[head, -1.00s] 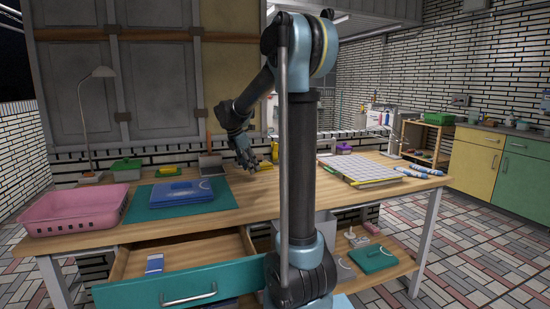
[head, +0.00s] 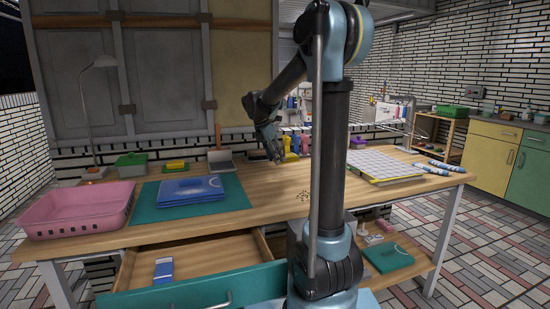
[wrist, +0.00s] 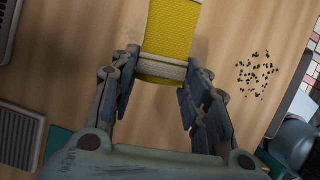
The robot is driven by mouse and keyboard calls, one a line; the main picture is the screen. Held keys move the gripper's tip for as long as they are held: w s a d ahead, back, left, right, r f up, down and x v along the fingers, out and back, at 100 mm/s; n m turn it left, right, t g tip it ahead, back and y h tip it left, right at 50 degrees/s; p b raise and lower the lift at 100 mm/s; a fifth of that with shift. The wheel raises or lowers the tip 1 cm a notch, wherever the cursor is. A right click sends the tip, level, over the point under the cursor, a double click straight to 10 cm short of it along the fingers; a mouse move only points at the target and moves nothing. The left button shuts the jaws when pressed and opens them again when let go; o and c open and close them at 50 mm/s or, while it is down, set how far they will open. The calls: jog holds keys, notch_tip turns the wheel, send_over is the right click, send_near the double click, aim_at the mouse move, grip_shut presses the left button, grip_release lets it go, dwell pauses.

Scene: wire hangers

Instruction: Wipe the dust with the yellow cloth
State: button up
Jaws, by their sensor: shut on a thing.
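The yellow cloth (wrist: 170,30) shows at the top middle of the wrist view, with a pale band across its near end. My gripper (wrist: 160,75) is shut on this near end, one finger on each side. In the head view my gripper (head: 275,155) is over the back middle of the wooden table; the cloth is hard to make out there. The dust (wrist: 257,75) is a patch of dark specks on the wood, right of the gripper in the wrist view and apart from the cloth. In the head view the dust (head: 303,196) lies nearer the front edge.
A pink basket (head: 80,210), a teal mat (head: 148,213) with blue folders (head: 187,189), and a yellow sponge (head: 176,166) are on the left. A white grid board (head: 385,164) lies right of the dust. An open drawer (head: 190,262) juts out in front. Wood around the dust is clear.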

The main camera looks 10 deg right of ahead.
jog(key=shift+f, duration=2.9)
jog(key=shift+f, duration=0.9)
jog(key=shift+w, duration=0.1)
jog(key=shift+w+a+r, duration=0.1)
jog(key=shift+w+a, duration=0.15)
jog(key=shift+w, duration=0.75)
jog(key=shift+w+a, duration=0.2)
jog(key=shift+w, duration=0.75)
jog(key=shift+w+a, duration=0.2)
jog(key=shift+w, duration=0.7)
jog(key=shift+w+a, duration=0.2)
jog(key=shift+w, duration=0.7)
jog(key=shift+s+a, duration=0.2)
jog(key=shift+a, duration=0.7)
jog(key=shift+s+d+f, duration=0.1)
jog(key=shift+s+d, duration=0.1)
jog(key=shift+s, duration=0.9)
jog(key=shift+s+d+f, duration=0.1)
jog(key=shift+s+d, duration=0.1)
jog(key=shift+s, duration=0.85)
